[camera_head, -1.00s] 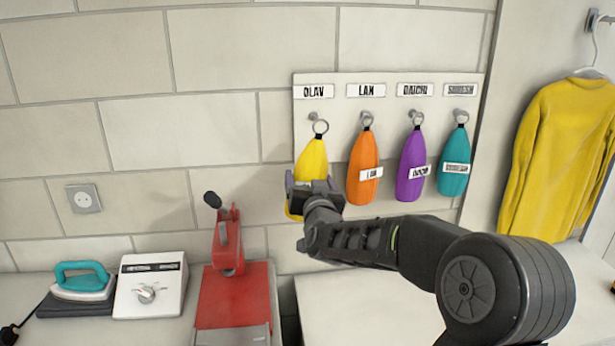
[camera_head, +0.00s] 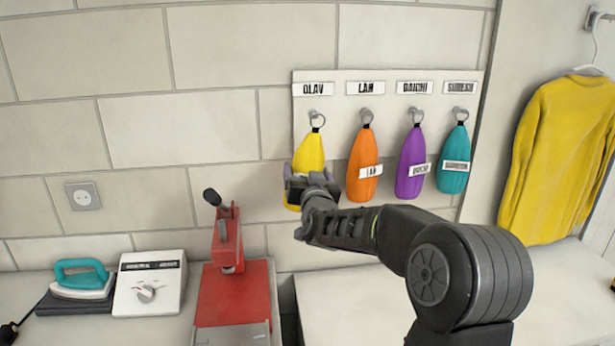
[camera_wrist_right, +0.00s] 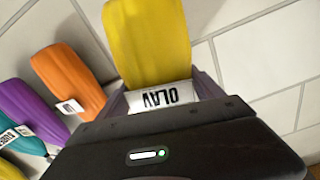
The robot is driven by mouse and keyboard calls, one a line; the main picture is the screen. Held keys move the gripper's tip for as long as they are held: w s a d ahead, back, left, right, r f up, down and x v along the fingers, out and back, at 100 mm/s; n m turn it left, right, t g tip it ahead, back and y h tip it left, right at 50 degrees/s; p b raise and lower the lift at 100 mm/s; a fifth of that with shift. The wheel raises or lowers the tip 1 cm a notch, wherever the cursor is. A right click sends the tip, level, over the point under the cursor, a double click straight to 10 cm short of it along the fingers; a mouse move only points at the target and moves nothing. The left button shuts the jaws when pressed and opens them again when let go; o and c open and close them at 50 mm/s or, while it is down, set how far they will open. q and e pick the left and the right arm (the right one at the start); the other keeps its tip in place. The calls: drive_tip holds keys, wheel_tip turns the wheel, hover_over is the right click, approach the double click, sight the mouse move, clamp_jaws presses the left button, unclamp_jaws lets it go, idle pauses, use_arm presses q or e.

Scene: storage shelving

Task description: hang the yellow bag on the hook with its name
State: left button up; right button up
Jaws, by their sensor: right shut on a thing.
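The yellow bag (camera_head: 309,152) is upright against the hook board, below the leftmost nameplate, OLAV (camera_head: 314,89). Its ring (camera_head: 318,121) overlaps the OLAV hook (camera_head: 312,115) in the head view; I cannot tell whether the ring is around the hook or in front of it. My right gripper (camera_head: 309,184) is shut on the lower part of the yellow bag and hides some of it. In the right wrist view the yellow bag (camera_wrist_right: 148,42) rises from between the jaws, and its white tag (camera_wrist_right: 160,97) reads OLAV upside down. My left gripper is not in view.
Orange (camera_head: 362,165), purple (camera_head: 411,165) and teal (camera_head: 456,160) bags hang on the other hooks, to the right. A red press (camera_head: 235,293), a white control box (camera_head: 150,288) and a teal iron (camera_head: 83,278) stand below left. A yellow sweater (camera_head: 560,160) hangs at right.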

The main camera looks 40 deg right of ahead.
drive_tip(key=shift+f+b+x, duration=0.2)
drive_tip(key=shift+b+x, duration=0.05)
drive_tip(key=shift+x, duration=0.65)
drive_tip(key=shift+f+b+x, duration=0.2)
drive_tip(key=shift+x, duration=0.7)
drive_tip(key=shift+f+b+x, duration=0.15)
drive_tip(key=shift+b+x, duration=0.1)
drive_tip(key=shift+x, duration=0.65)
drive_tip(key=o, duration=1.8)
drive_tip(key=shift+o, duration=0.8)
drive_tip(key=shift+f, duration=0.15)
drive_tip(key=shift+s+a, duration=0.1)
